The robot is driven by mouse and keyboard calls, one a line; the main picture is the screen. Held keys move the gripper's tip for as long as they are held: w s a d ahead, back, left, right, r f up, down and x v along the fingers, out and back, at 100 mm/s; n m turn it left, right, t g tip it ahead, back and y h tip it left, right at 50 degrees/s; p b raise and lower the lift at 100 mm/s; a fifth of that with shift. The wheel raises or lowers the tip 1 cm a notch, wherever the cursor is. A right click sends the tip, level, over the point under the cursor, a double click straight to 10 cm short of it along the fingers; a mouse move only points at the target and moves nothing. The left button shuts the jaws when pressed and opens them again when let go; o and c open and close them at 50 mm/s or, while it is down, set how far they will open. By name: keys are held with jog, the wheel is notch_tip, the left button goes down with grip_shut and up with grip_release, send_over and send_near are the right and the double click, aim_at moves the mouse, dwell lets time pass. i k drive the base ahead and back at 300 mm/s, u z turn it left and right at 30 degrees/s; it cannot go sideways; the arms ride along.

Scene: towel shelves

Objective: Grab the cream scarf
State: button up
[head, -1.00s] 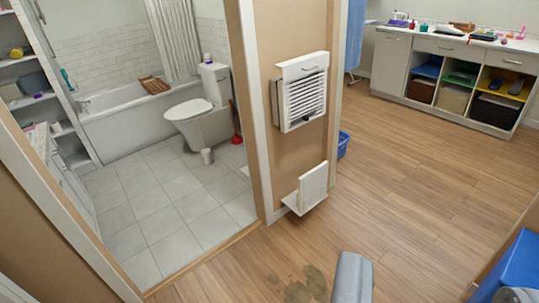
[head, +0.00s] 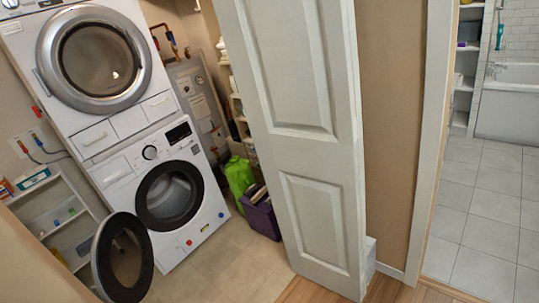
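I see no cream scarf in the head view. My gripper is not in view either. The towel shelves cannot be made out for certain; an open shelf unit (head: 62,215) with a few small items stands at the left, and a narrow shelf (head: 237,112) is partly hidden behind the white door.
A white panelled door (head: 305,130) stands open mid-view. Left of it are a stacked dryer (head: 120,108) and washer (head: 205,165), whose round door (head: 150,262) hangs open. A purple bin (head: 262,218) and green bag (head: 238,178) sit on the floor. A tiled bathroom floor (head: 485,205) is at the right.

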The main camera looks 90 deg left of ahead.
aim_at(263, 191)
jog(key=u, duration=2.55)
jog(key=i, duration=2.2)
jog(key=u, duration=1.65)
jog(key=i, duration=1.3)
jog(key=z, duration=0.15)
